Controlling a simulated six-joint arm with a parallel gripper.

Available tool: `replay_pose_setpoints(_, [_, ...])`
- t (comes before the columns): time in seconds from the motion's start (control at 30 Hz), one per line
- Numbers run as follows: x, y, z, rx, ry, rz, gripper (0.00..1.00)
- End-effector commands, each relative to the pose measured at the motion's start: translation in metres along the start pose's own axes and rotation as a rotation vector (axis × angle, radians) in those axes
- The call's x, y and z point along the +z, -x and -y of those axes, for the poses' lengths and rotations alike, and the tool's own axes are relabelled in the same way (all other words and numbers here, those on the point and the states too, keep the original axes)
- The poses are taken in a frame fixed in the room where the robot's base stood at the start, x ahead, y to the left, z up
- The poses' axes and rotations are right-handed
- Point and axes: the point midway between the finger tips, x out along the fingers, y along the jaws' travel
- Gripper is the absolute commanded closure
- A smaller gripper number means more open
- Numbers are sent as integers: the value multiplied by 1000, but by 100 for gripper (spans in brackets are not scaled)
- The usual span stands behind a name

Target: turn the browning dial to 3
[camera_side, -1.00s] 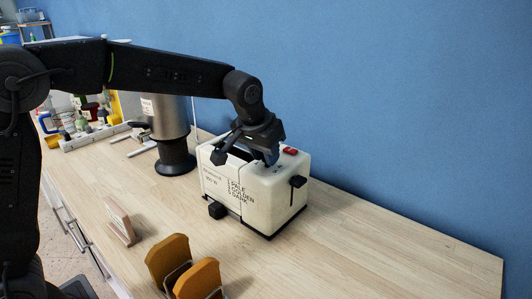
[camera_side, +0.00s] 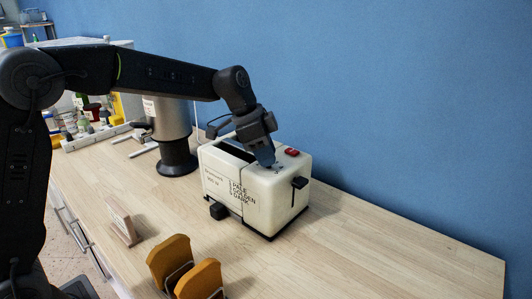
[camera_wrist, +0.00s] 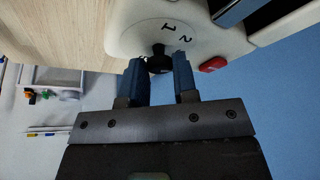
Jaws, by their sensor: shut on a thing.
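The cream toaster (camera_side: 222,198) stands upright on the wooden counter. Its printed side reads "PALE GOLDEN DARK". The browning dial's black knob (camera_wrist: 158,66) is on the toaster's top, with the numerals 1 and 2 on the cream surface beside it in the wrist view. My gripper (camera_side: 267,163) reaches down to the toaster's top, its fingers on either side of the knob and shut on it. In the side view the fingers mostly hide the dial. I cannot tell which number the dial points to.
A red button (camera_side: 292,152) is beside the dial, close to my fingers. A black lever (camera_side: 299,182) sticks out from the toaster's right end. Toast slices (camera_side: 170,258) stand in a rack in front. A steel dispenser (camera_side: 172,125) stands behind left. The counter to the right is clear.

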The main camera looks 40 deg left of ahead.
Motion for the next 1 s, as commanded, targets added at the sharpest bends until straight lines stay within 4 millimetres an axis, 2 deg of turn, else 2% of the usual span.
replay_pose_setpoints(0.5, [-1, 0, 3, 143, -348, 1, 96])
replay_pose_setpoints(1.0, [-1, 0, 3, 178, -433, 1, 96])
